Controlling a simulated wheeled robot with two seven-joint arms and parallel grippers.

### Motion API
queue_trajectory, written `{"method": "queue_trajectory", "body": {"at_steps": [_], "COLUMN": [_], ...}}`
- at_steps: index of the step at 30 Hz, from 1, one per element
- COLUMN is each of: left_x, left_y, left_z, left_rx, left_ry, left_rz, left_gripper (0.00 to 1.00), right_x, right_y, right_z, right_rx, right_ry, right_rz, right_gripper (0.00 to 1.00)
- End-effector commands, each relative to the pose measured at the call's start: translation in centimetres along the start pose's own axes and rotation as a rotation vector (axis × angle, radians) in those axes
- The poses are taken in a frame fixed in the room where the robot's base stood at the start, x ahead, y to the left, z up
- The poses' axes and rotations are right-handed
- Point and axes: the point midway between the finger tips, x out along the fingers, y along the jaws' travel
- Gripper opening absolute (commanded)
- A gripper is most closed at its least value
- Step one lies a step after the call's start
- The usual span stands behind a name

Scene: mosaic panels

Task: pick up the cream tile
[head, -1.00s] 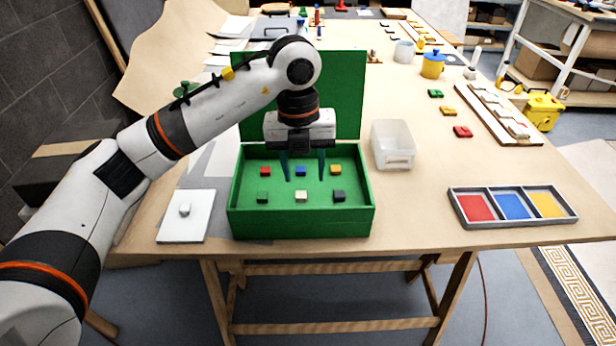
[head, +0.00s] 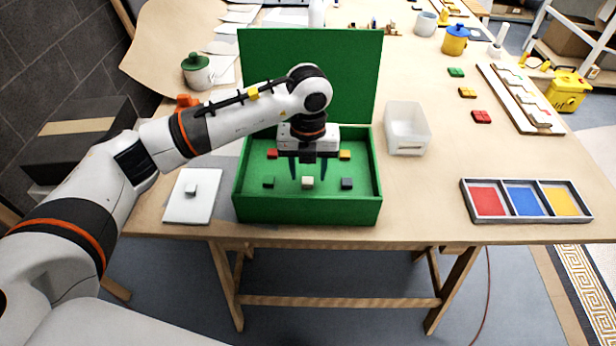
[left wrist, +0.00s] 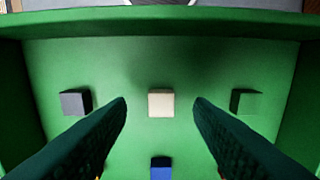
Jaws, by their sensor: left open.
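The cream tile (head: 308,182) lies on the floor of the green box (head: 308,211), in the middle of the front row. My left gripper (head: 308,184) is open and empty above the tile, pointing down into the box. In the left wrist view the cream tile (left wrist: 161,103) shows just beyond and between the two fingertips (left wrist: 160,105), touching neither as far as I can see. A dark grey tile (left wrist: 76,102) and a green tile (left wrist: 245,102) flank it, and a blue tile (left wrist: 161,168) lies nearer the gripper's base. My right gripper is not in view.
Red (head: 273,154) and yellow (head: 345,154) tiles lie in the box's back row. The raised green lid (head: 312,70) stands behind.

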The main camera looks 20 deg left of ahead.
Motion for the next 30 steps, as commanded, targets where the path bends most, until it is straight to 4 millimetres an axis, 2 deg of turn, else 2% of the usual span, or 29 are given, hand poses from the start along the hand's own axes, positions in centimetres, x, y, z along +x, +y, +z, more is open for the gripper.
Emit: {"method": "queue_trajectory", "body": {"at_steps": [1, 6, 13, 14, 22, 30], "left_x": [0.6, 2.3, 2.5, 2.5, 2.5, 2.3], "left_y": [-0.2, -0.1, -0.1, -0.1, 0.0, 0.0], "left_z": [0.1, 0.0, 0.0, 0.0, 0.0, 0.0], "left_rx": [-0.001, 0.0, 0.001, 0.001, 0.001, 0.001], "left_ry": [-0.004, -0.001, 0.001, 0.001, 0.0, 0.001], "left_rz": [-0.003, 0.0, 0.0, 0.0, 0.0, 0.001], "left_gripper": [0.47, 0.47, 0.47, 0.44, 0.0, 0.0], "right_x": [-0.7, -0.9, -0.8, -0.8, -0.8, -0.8], "right_y": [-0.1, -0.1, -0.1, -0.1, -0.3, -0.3], "right_z": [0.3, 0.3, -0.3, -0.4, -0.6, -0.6], "right_rx": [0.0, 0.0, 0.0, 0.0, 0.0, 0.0], "right_ry": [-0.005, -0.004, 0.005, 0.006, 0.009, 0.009], "right_rz": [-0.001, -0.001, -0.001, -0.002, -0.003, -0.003], "right_gripper": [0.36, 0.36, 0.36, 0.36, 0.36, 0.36]}}
